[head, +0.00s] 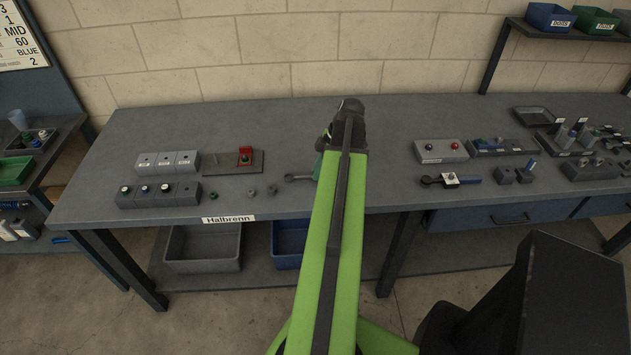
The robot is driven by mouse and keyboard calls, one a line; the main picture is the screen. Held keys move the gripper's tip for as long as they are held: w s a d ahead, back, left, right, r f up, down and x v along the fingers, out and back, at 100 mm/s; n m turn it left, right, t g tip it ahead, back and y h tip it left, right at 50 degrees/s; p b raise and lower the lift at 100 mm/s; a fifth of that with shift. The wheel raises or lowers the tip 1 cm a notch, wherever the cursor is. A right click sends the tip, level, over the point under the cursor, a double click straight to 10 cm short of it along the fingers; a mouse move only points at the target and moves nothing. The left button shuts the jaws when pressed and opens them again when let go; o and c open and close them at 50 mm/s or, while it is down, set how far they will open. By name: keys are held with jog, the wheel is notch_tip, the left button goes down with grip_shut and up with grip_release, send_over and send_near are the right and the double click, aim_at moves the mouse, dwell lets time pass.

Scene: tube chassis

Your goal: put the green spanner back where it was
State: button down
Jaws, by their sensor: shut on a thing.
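The green spanner (300,178) shows beside my arm at mid-bench. Its grey head points left, and a bit of its green handle shows against my arm. The rest of it is hidden behind the arm. My gripper (326,146) is over the bench at the far end of my green arm, partly hidden by it. It is shut on the green spanner at the handle. I cannot tell whether the spanner touches the bench top.
Left on the grey bench (290,120) are grey blocks (160,193), a board with a red fixture (245,156) and several small nuts. The back middle is clear.

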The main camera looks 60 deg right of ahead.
jog(key=shift+f, duration=0.7)
jog(key=shift+r, duration=0.2)
jog(key=shift+f, duration=0.25)
jog(key=c, duration=1.3)
grip_release()
jog(key=shift+r, duration=0.1)
jog(key=shift+c, duration=0.2)
jog(key=shift+r, duration=0.1)
jog(key=shift+r+p, duration=0.3)
jog(key=shift+p, duration=0.05)
jog(key=p+v, duration=1)
jog(key=v, duration=0.1)
jog(key=shift+r+p, duration=0.25)
jog(key=shift+p, duration=0.05)
jog(key=shift+s+d, duration=0.1)
jog(key=shift+d, duration=0.05)
